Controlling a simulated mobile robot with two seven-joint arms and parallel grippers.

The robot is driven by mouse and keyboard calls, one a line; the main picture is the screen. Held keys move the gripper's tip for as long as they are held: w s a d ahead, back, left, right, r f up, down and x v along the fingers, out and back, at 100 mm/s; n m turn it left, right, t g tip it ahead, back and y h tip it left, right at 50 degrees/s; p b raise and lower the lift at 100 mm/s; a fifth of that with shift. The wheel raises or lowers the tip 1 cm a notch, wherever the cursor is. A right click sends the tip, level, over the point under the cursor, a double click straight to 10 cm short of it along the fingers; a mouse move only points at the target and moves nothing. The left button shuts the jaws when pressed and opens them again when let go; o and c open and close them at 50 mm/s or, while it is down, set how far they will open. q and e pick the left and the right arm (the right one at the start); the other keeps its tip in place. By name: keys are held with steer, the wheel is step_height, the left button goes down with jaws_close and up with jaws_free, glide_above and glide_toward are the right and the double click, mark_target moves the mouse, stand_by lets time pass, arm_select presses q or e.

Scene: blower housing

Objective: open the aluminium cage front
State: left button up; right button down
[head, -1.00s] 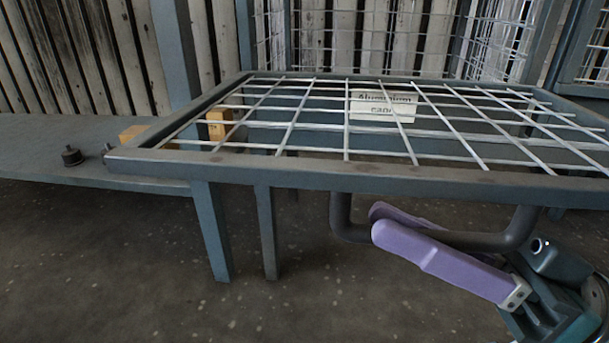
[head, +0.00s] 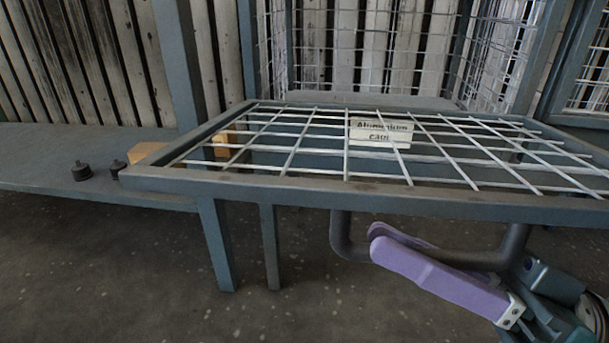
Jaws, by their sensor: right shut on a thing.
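The aluminium cage front (head: 400,205) is a blue-grey frame with wire mesh. It is swung down and lies close to flat, its near edge towards me. A white label reading "Aluminium cage" (head: 366,136) shows among its wires. A dark bar handle (head: 344,243) hangs below the near edge. My right gripper (head: 377,242), with purple fingers, is shut on this handle from the lower right. Part of the handle is hidden behind the fingers. My left gripper is not in view.
A blue-grey bench (head: 60,155) stands at the left, with two small dark knobs (head: 82,171) and wooden blocks (head: 148,153) on or beside it. Mesh side walls (head: 500,50) stand behind. Bench legs (head: 219,245) reach the floor. The floor (head: 110,270) at lower left is clear.

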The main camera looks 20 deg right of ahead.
step_height(320, 180, up, 2)
steer(key=shift+m+t+p, duration=0.3)
steer(key=shift+m+p, duration=0.1)
steer(key=shift+p, duration=0.2)
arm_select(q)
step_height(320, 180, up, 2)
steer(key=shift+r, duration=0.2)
arm_select(e)
steer(key=shift+f, duration=0.1)
steer(key=c, duration=0.8)
jaws_free()
steer(key=shift+c, duration=0.2)
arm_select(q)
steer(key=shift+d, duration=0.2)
arm_select(e)
steer(key=shift+d, duration=0.1)
steer(key=shift+s+d+f, duration=0.3)
steer(key=shift+s+d, duration=0.05)
arm_select(q)
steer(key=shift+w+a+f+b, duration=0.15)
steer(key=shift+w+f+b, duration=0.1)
steer(key=shift+b, duration=0.1)
arm_select(e)
steer(key=v, duration=0.8)
steer(key=shift+s+d, duration=0.2)
steer(key=shift+d, duration=0.2)
